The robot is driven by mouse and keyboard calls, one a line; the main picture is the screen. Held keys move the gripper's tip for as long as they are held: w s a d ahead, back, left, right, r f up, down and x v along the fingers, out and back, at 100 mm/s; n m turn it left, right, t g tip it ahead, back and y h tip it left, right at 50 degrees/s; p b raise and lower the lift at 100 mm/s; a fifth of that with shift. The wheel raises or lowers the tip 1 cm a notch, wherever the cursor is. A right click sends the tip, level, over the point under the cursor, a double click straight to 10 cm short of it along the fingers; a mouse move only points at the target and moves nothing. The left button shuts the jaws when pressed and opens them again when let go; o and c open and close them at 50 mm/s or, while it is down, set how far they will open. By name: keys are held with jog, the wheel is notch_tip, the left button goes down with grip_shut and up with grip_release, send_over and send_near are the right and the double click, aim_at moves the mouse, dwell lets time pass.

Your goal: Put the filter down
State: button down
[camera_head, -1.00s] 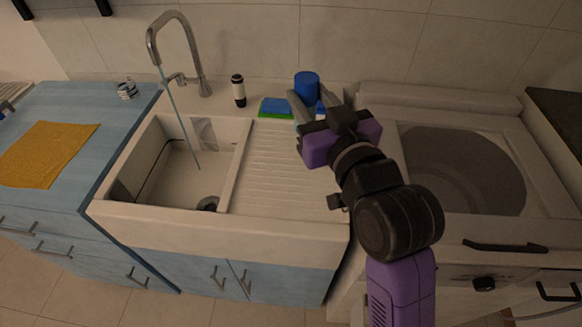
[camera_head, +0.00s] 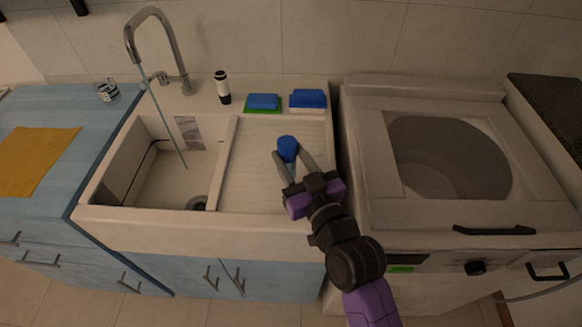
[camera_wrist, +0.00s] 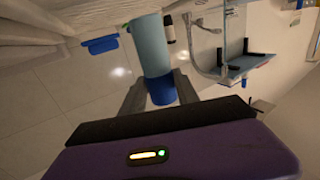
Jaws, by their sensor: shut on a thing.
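The filter has a dark blue end (camera_head: 287,144) and a pale teal body, most of which is hidden by my fingers in the head view. In the wrist view its teal body (camera_wrist: 149,45) points away from me and its blue end (camera_wrist: 161,92) is nearest. My gripper (camera_head: 293,166) is shut on the filter near the blue end, with one finger on each side. It holds the filter over the ribbed drainboard (camera_head: 250,180), right of the sink basin. I cannot tell whether the filter touches the drainboard.
A blue sponge on green (camera_head: 262,103) and another blue sponge (camera_head: 307,98) lie along the back ledge. A black-and-white bottle (camera_head: 222,88) stands by the running tap (camera_head: 170,50). The drainboard is otherwise bare.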

aim_at(291, 169)
jog(key=shift+f, duration=1.7)
jog(key=shift+f+b, duration=0.1)
jog(key=shift+b, duration=0.25)
jog(key=shift+f, duration=0.1)
jog(key=c, duration=0.9)
grip_release()
jog(key=shift+r, duration=0.25)
jog(key=shift+s+d+f, duration=0.15)
jog(key=shift+s, duration=0.15)
jog(key=b+v, duration=0.1)
jog(key=v, duration=1)
jog(key=shift+s, duration=0.15)
